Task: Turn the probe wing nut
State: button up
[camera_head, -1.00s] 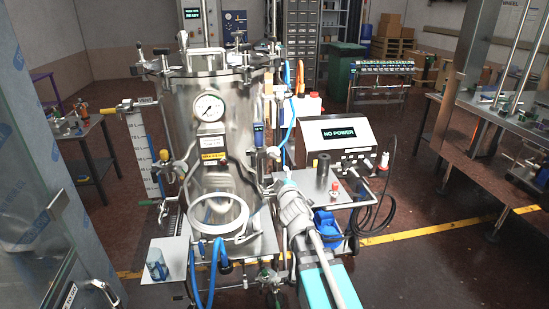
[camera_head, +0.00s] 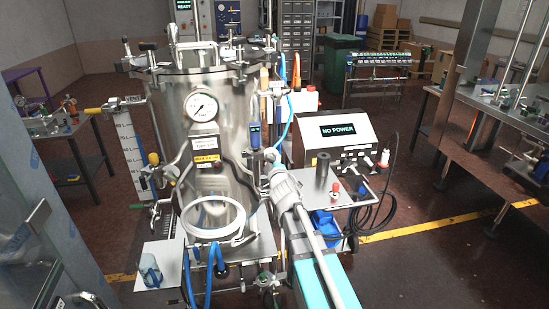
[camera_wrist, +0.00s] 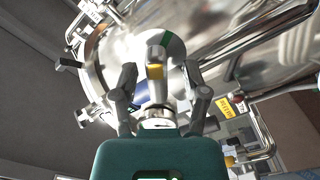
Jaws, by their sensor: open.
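The steel tank (camera_head: 175,115) stands in the middle of the head view, and its curved wall fills much of the wrist view (camera_wrist: 215,62). My gripper (camera_wrist: 160,70) is open, with one dark finger on each side of a grey fitting with a yellow band (camera_wrist: 156,68). The fitting shows between the fingers; I cannot tell whether they touch it. I cannot make out clearly which part is the probe wing nut. In the head view my arm reaches to the tank's right side, below a small blue device (camera_head: 255,137), and mostly hides the gripper.
A pressure gauge (camera_head: 201,107) sits on the tank front. A box reading NO POWER (camera_head: 338,131) stands right of my arm with a coiled black cable (camera_head: 377,213). Blue hoses (camera_head: 190,275) hang in front. A metal bench (camera_head: 510,110) is at right; floor between is clear.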

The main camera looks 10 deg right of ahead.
jog(key=shift+w, duration=0.2)
jog(key=shift+d, duration=0.1)
grip_shut()
jog(key=shift+s, duration=0.1)
jog(key=m, duration=0.5)
dwell(0.4)
grip_release()
